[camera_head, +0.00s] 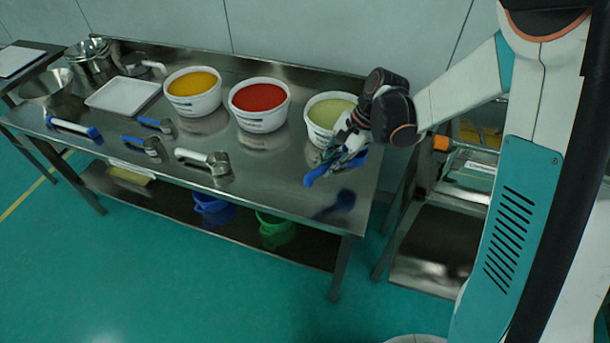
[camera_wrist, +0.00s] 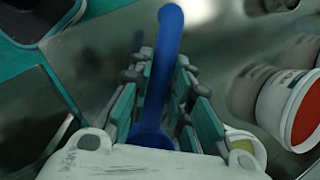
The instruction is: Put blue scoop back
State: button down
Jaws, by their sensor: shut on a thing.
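The blue scoop (camera_head: 318,174) is in my gripper (camera_head: 345,155) at the right end of the steel table (camera_head: 280,185). In the wrist view the scoop's blue handle (camera_wrist: 167,70) runs between the two fingers of my gripper (camera_wrist: 162,90), and its end curves at the top. My gripper is shut on it and holds it above the table top, in front of the bowl of pale green material (camera_head: 327,112). A dark blue reflection shows on the table below. The fingers hide part of the scoop in the head view.
Bowls of red (camera_head: 260,104) and orange (camera_head: 193,92) material stand left of the green one. White-handled (camera_head: 203,159) and blue-handled (camera_head: 142,143) tools lie along the front. A white tray (camera_head: 123,95) and metal bowls (camera_head: 48,87) are farther left. The table's front right is clear.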

jog(key=s+a+f+m+t+b, duration=0.1)
jog(key=s+a+f+m+t, duration=0.15)
jog(key=a+m, duration=0.5)
jog(key=shift+t+h, duration=0.25)
jog(key=shift+h, duration=0.15)
jog(key=shift+a+f+b, duration=0.15)
jog(key=shift+f+b, duration=0.95)
jog(key=shift+f, duration=0.25)
jog(key=shift+a+f+b, duration=0.1)
jog(key=shift+f+b, duration=1)
jog(key=shift+f, duration=0.2)
jog(key=shift+f, duration=0.25)
jog(key=c, duration=1.4)
grip_release()
jog(key=o, duration=0.5)
